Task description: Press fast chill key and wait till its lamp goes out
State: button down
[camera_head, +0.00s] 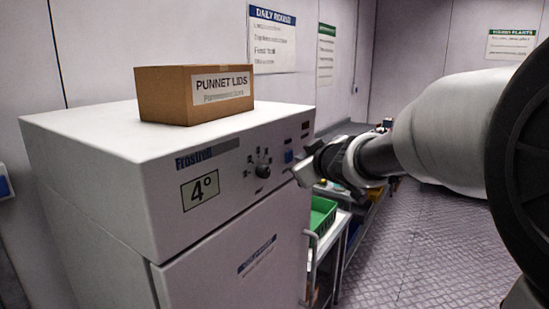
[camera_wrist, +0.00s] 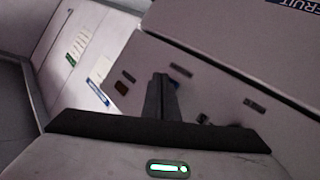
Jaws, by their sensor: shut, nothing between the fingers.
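A white chiller (camera_head: 110,160) marked Frostrell has a front control panel with a 4° display (camera_head: 200,190), a dial (camera_head: 262,165) and a blue key (camera_head: 289,156). In the wrist view the blue key (camera_wrist: 181,71) is partly hidden behind my fingers. A small dark brown square, perhaps a lamp (camera_wrist: 121,88), sits beside the key and looks unlit. The labels are too small to read. My gripper (camera_head: 303,174) is shut and empty at the panel's right side; its fingers (camera_wrist: 161,82) point at the panel near the key. I cannot tell whether they touch it.
A cardboard box of punnet lids (camera_head: 165,95) stands on the chiller. A trolley with a green crate (camera_head: 322,215) stands right of the chiller, below my arm. Signs (camera_head: 272,40) hang on the wall behind. The patterned floor (camera_head: 430,245) is clear at the right.

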jog(key=shift+w+a, duration=0.4)
jog(key=shift+a, duration=0.15)
dwell(0.7)
jog(key=shift+s+d, duration=0.1)
jog(key=shift+d, duration=0.05)
jog(key=shift+s+d+p, duration=0.35)
jog(key=shift+s+d, duration=0.05)
jog(key=shift+d, duration=0.15)
dwell(0.3)
jog(key=shift+s+d+p, duration=0.7)
jog(key=shift+s+d, duration=0.05)
jog(key=shift+d, duration=0.3)
jog(key=shift+s+d+p, duration=0.7)
jog(key=shift+s+d, duration=0.05)
jog(key=shift+d, duration=0.25)
